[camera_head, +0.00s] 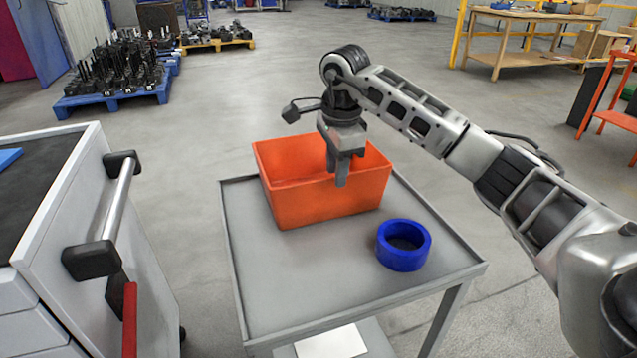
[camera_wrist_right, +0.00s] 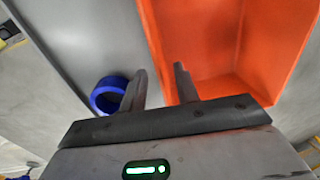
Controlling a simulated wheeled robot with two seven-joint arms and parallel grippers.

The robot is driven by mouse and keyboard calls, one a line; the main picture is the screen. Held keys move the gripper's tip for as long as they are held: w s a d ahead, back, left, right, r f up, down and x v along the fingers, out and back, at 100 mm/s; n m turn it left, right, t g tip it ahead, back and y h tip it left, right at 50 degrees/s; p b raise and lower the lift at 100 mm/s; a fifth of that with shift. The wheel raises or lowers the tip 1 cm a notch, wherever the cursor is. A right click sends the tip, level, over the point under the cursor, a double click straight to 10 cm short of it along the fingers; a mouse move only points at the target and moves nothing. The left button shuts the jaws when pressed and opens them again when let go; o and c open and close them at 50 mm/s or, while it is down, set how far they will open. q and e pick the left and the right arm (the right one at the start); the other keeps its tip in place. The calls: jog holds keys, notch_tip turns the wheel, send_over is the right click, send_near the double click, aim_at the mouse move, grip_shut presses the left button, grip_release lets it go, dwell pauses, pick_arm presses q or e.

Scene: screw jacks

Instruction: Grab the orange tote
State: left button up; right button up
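The orange tote (camera_head: 325,200) stands on the grey top of a small cart (camera_head: 290,285); it looks empty. My right gripper (camera_head: 337,176) points down at the tote's near long wall, with a finger showing in front of that wall. In the right wrist view the fingers (camera_wrist_right: 160,72) are apart, one over the grey cart top and one at the orange tote (camera_wrist_right: 215,82). The tote's wall lies between or just under them; whether they touch it I cannot tell. My left gripper is not in view.
A blue ring (camera_head: 404,245) lies on the cart top to the right of the tote, and also shows in the wrist view (camera_wrist_right: 108,95). A white drawer cabinet (camera_head: 75,215) with a handle stands at the left. Open floor lies behind the cart.

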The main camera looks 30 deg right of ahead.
aim_at(335, 198)
notch_tip(335, 198, down, 5)
jog(key=shift+w+d+f+b, duration=0.1)
jog(key=shift+w+b, duration=0.05)
jog(key=shift+b, duration=0.2)
grip_shut()
dwell(1.2)
